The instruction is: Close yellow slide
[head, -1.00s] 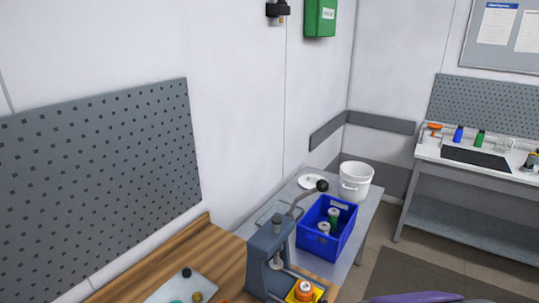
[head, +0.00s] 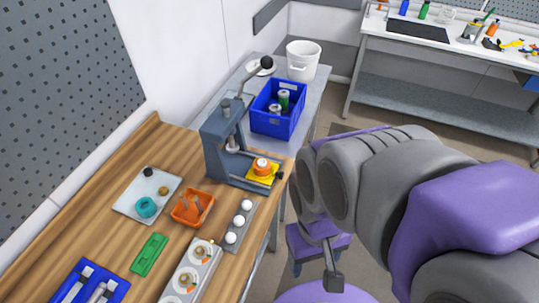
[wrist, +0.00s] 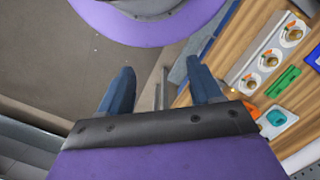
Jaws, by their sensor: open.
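The yellow slide (head: 262,173) sits at the outer end of the grey lever press (head: 222,150), near the bench's right edge. It lies out in front of the press column, away from under the ram. A round orange piece with a white top (head: 261,165) rests on it, and a small dark knob (head: 279,175) shows at its outer side. My gripper (wrist: 160,88) is open and empty in the wrist view, with two blue fingers apart above the floor. The wrist view does not clearly show the slide. My arm fills the right of the head view, apart from the press.
The wooden bench (head: 190,150) holds a grey plate with small parts (head: 148,193), an orange tray (head: 192,207), a strip of white balls (head: 239,222) and a green block (head: 149,254). A blue crate (head: 277,118) and white bucket (head: 303,60) stand behind the press. Floor is open right of the bench.

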